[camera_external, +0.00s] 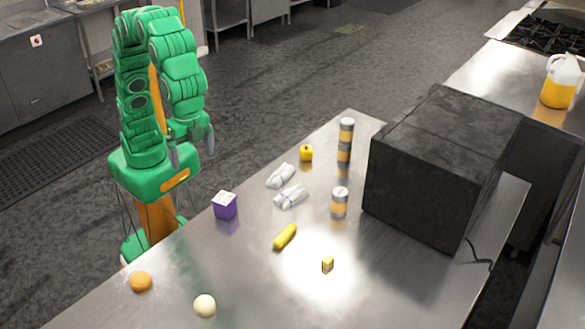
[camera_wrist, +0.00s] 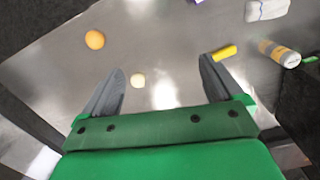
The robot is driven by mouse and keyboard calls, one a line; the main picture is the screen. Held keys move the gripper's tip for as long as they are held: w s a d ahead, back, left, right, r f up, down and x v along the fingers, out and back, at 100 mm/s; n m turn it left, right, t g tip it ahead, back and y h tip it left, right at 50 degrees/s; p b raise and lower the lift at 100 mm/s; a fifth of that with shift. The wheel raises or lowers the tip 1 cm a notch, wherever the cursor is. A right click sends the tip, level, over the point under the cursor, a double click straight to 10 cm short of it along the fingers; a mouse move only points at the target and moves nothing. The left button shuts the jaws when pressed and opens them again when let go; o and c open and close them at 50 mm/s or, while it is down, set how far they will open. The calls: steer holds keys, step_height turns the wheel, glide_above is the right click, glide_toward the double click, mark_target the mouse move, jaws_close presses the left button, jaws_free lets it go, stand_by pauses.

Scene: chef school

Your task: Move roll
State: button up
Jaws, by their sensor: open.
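A round orange-brown item (camera_external: 141,281), which could be the roll, rests on the steel table near its front left edge. It also shows in the wrist view (camera_wrist: 95,40), upper left. A pale cream ball (camera_external: 204,305) lies to its right and shows between my fingers in the wrist view (camera_wrist: 137,80). I cannot tell for sure which of the two is the roll. My gripper (camera_external: 191,148) is open and empty, above and beyond the table's left edge, apart from both. Its two fingers are spread in the wrist view (camera_wrist: 161,65).
The steel table (camera_external: 250,285) also holds a purple box (camera_external: 225,206), white wrapped bundles (camera_external: 290,196), a yellow elongated item (camera_external: 285,236), a small yellow block (camera_external: 327,264), a yellow apple-like item (camera_external: 306,153), striped cans (camera_external: 339,202) and a large black box (camera_external: 430,170).

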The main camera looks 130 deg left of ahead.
steer(key=w+d+f, duration=0.2)
steer(key=w+d, duration=0.4)
steer(key=w, duration=0.1)
glide_above(203, 298)
step_height(203, 298, down, 6)
steer(key=f, duration=0.1)
steer(key=shift+m+t, duration=0.4)
step_height(203, 298, down, 15)
steer(key=shift+d+r, duration=0.1)
steer(key=shift+d, duration=0.05)
stand_by(0.5)
steer(key=shift+f, duration=3.95)
steer(key=c, duration=1.1)
